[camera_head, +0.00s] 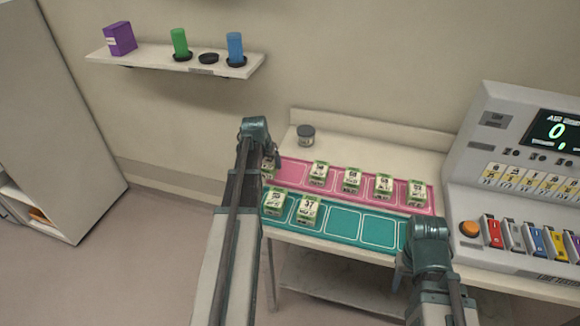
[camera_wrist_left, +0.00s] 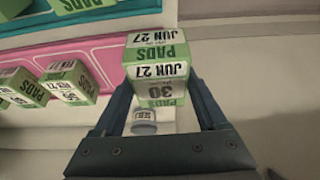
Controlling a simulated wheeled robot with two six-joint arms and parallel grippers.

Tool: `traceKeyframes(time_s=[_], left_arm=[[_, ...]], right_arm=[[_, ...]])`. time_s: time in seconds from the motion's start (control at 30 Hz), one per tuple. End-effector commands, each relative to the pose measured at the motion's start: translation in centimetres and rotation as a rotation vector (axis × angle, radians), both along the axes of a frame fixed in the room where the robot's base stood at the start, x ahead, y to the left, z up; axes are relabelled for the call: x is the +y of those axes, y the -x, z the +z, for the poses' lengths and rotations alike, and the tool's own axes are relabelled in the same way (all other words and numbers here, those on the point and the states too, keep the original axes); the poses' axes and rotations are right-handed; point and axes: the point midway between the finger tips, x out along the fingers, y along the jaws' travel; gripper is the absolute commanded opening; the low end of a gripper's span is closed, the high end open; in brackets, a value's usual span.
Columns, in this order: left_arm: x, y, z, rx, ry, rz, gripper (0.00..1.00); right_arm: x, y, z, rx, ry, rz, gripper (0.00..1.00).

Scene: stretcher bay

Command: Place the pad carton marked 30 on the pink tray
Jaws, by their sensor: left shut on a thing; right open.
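My left gripper (camera_head: 271,163) is shut on the green and white pad carton marked 30 (camera_head: 267,170). In the left wrist view the carton (camera_wrist_left: 157,68) sits between the fingers (camera_wrist_left: 160,105), its 30 and JUN 27 labels showing. It is at the left end of the pink tray (camera_head: 293,174); I cannot tell whether it touches the tray. Several other pad cartons (camera_head: 351,179) stand along the pink tray, with an empty marked space between them and the held carton. My right gripper (camera_head: 430,228) is open and empty in front of the teal tray's right end.
The teal tray (camera_head: 342,222) lies in front, with two cartons (camera_head: 307,210) at its left and empty spaces to the right. A grey jar (camera_head: 306,135) stands behind the pink tray. A console (camera_head: 500,165) stands at the right. A wall shelf (camera_head: 150,60) holds a purple box and bottles.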

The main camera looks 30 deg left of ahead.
Motion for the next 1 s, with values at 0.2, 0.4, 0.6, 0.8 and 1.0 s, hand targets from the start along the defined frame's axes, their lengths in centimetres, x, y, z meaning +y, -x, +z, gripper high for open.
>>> traceKeyframes(time_s=[0.2, 0.4, 0.6, 0.8, 1.0], left_arm=[[-2.5, -4.5, -0.5, -0.001, -0.001, -0.002, 0.00], [-3.6, -6.0, -0.7, -0.001, -0.001, 0.000, 0.00], [-3.7, -6.2, -0.7, -0.001, -0.001, 0.001, 0.00], [-4.4, -7.3, -1.7, -0.001, -0.001, 0.001, 0.00], [-4.4, -7.2, -4.3, -0.001, -0.001, 0.001, 0.00]], right_arm=[[0.0, 0.0, -0.6, 0.000, 0.000, 0.000, 0.50], [0.0, 0.0, -0.7, 0.000, 0.000, 0.000, 0.50], [0.0, 0.0, -0.7, 0.000, 0.000, 0.000, 0.50], [0.0, 0.0, -1.7, 0.000, 0.000, 0.000, 0.50], [0.0, 0.0, -4.3, 0.000, 0.000, 0.000, 0.50]])
